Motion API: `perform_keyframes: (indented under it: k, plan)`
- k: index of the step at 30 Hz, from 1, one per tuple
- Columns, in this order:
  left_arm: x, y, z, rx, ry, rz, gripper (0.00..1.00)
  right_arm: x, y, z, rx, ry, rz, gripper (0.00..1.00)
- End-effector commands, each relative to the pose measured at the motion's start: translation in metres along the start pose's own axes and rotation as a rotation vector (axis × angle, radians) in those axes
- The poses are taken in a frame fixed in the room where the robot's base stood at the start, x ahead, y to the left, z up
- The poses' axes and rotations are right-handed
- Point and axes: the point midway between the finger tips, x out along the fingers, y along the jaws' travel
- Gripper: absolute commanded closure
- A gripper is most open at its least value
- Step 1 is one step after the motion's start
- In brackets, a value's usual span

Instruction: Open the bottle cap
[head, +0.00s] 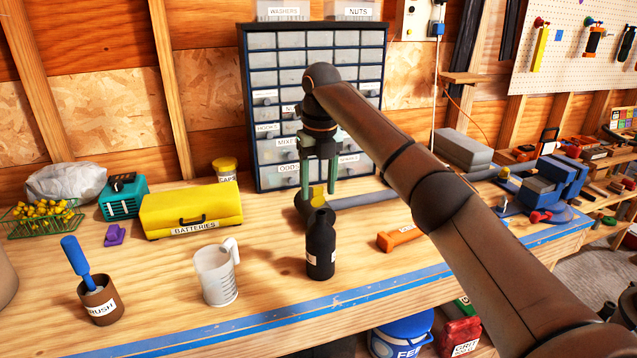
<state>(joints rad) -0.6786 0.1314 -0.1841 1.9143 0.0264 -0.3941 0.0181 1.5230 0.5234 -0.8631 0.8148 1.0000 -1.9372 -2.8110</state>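A dark bottle (320,250) stands upright on the workbench, left of an orange tool, with a pale label low on its side. Its top looks dark; I cannot clearly make out a separate cap. My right gripper (319,190) points down just above and behind the bottle's top in the picture. Its green fingers are apart. A small yellow piece (318,196) shows between the fingertips; I cannot tell whether it belongs to the bottle or to the dark tool behind, nor whether the fingers touch it. My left gripper is not in view.
A clear measuring jug (214,277) and brush cup (100,302) stand left of the bottle. A yellow batteries box (192,208) and drawer cabinet (262,150) are behind. An orange tool (400,238) lies to the right. Blue tape (235,328) marks the front edge.

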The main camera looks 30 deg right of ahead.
Motion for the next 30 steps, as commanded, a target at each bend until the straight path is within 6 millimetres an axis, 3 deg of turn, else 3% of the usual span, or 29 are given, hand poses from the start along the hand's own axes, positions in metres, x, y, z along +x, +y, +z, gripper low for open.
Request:
perform_keyframes:
  k: [11,25,30]
  plan:
    - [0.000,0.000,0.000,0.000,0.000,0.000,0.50,-0.010,0.000,0.001,0.000,-0.006,0.002,0.40]
    - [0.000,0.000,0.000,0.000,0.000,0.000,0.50,-0.099,0.000,0.001,0.002,-0.005,0.000,0.40]
    - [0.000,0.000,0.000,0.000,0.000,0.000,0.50,-0.115,0.001,0.001,0.000,-0.001,0.001,0.40]
